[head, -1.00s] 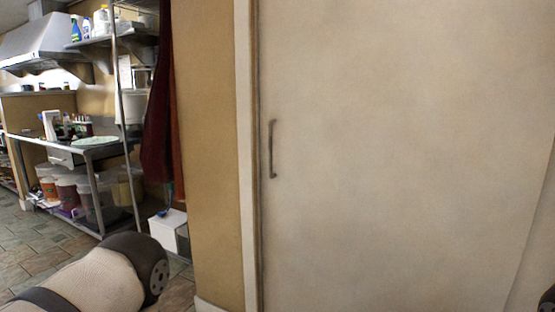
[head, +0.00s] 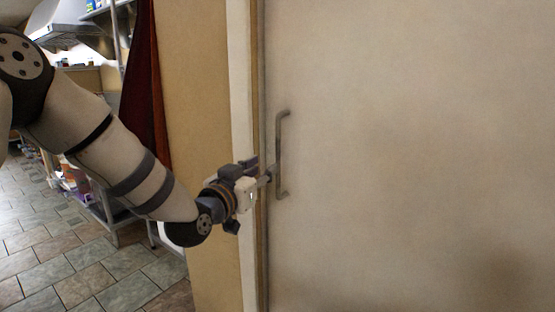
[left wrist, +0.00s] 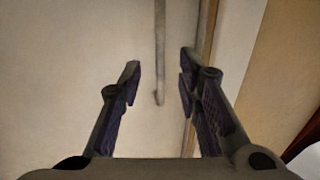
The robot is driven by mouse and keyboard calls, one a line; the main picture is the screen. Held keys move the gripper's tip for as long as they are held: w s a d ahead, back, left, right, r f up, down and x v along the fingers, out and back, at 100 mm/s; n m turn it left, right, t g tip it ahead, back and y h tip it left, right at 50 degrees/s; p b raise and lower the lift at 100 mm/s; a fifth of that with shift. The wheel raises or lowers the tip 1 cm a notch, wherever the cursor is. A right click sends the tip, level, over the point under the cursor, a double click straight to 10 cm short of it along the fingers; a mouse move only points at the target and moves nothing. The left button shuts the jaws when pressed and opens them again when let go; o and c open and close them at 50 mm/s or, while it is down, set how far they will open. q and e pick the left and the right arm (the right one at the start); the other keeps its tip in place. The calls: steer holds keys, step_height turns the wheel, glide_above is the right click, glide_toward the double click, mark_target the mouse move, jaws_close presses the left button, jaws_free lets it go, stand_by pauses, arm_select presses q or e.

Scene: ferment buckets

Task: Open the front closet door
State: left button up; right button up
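The closet door (head: 410,150) is a large pale beige panel that fills the right of the head view; it is shut against its frame. Its grey vertical bar handle (head: 280,155) sits near the door's left edge. My left gripper (head: 266,178) is just left of the lower part of the handle. In the left wrist view the left gripper (left wrist: 160,78) has its two fingers spread apart. The handle (left wrist: 159,50) shows between and beyond the fingertips, its lower end near them. I cannot see clear contact. My right gripper is not in view.
A tan wall (head: 190,100) and pale door frame (head: 243,80) stand left of the door. A dark red cloth (head: 145,90) hangs beside the wall. Metal shelving (head: 112,205) stands farther left. The tiled floor (head: 100,270) is clear at lower left.

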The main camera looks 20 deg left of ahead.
mark_target(277, 160)
arm_select(q)
steer(key=w, duration=0.3)
steer(key=w+d+b, duration=0.1)
steer(key=w, duration=0.2)
steer(key=w+f, duration=0.1)
steer(key=w, duration=0.2)
steer(key=shift+d+b, duration=0.2)
steer(key=shift+b, duration=0.1)
steer(key=shift+w+r, duration=0.2)
steer(key=shift+r, duration=0.05)
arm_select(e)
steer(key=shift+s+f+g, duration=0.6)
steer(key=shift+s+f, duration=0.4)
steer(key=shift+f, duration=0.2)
arm_select(q)
jaws_close()
